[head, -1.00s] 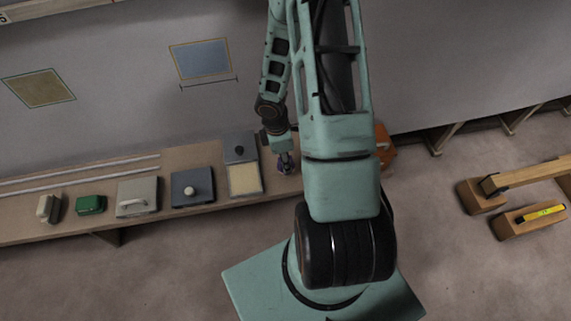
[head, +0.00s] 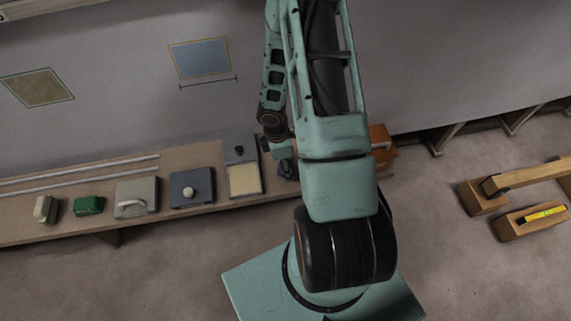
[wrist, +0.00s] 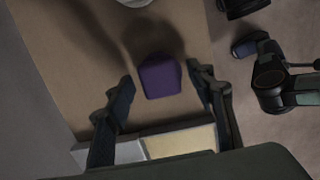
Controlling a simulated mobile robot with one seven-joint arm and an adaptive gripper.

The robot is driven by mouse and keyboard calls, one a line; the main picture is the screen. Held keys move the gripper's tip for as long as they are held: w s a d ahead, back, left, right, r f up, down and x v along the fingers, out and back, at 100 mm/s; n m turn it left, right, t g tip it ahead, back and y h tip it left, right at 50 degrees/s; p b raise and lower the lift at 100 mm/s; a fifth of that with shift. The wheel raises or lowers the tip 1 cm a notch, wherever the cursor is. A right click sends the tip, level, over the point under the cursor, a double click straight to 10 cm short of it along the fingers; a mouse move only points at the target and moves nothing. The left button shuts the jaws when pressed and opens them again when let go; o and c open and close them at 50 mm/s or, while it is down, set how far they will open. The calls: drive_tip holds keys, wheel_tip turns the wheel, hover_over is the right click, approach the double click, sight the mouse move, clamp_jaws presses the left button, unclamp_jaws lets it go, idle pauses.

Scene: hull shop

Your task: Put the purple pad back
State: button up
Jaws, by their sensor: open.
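The purple pad (wrist: 161,77) lies on the brown bench top and shows in the middle of the wrist view. My gripper (wrist: 160,80) is open, with one finger on each side of the pad and a visible gap to both. I cannot tell its height above the pad. In the head view my gripper (head: 285,169) is at the bench's right part, partly hidden by my arm, and the pad cannot be made out clearly there.
Left of my gripper stands a grey and cream tray-like piece (head: 244,181). A dark block with a round knob (head: 192,188), a grey block with a handle (head: 136,197) and a green block (head: 89,205) line the bench (head: 30,228). An orange box (head: 381,138) is partly behind my arm.

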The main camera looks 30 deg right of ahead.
drive_tip(key=shift+r, duration=0.15)
wheel_tip(320, 180, up, 12)
drive_tip(key=a+p, duration=0.1)
drive_tip(key=p, duration=0.2)
drive_tip(key=shift+w+a, duration=0.15)
drive_tip(key=shift+a, duration=0.05)
